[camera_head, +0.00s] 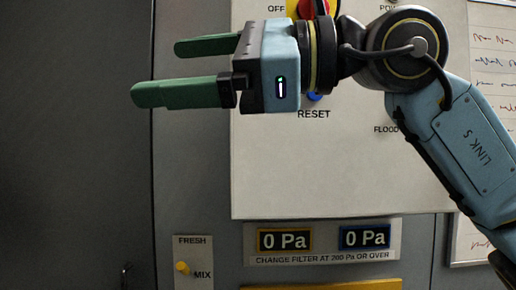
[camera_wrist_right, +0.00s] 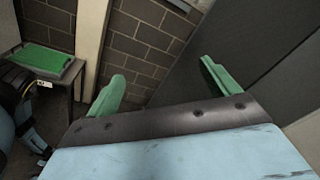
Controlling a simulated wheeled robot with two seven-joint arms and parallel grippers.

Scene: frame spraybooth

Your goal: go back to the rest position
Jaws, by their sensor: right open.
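My right gripper (camera_head: 165,70) is at the upper left of the head view, its arm coming in from the right. Its two green fingers point left and stand apart, with nothing between them. It hangs in front of the left edge of a pale control panel (camera_head: 330,170) and hides part of it. In the right wrist view the same gripper (camera_wrist_right: 165,82) shows its two fingers spread wide and empty, with a brick wall and a dark grey surface beyond. My left gripper is in neither view.
Below the panel, two displays (camera_head: 284,240) read 0 Pa. A yellow FRESH/MIX knob (camera_head: 182,267) is at lower left. A blue RESET button (camera_head: 314,97) is partly hidden by my gripper. In the wrist view, a green tray (camera_wrist_right: 40,59) lies on a small table at left.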

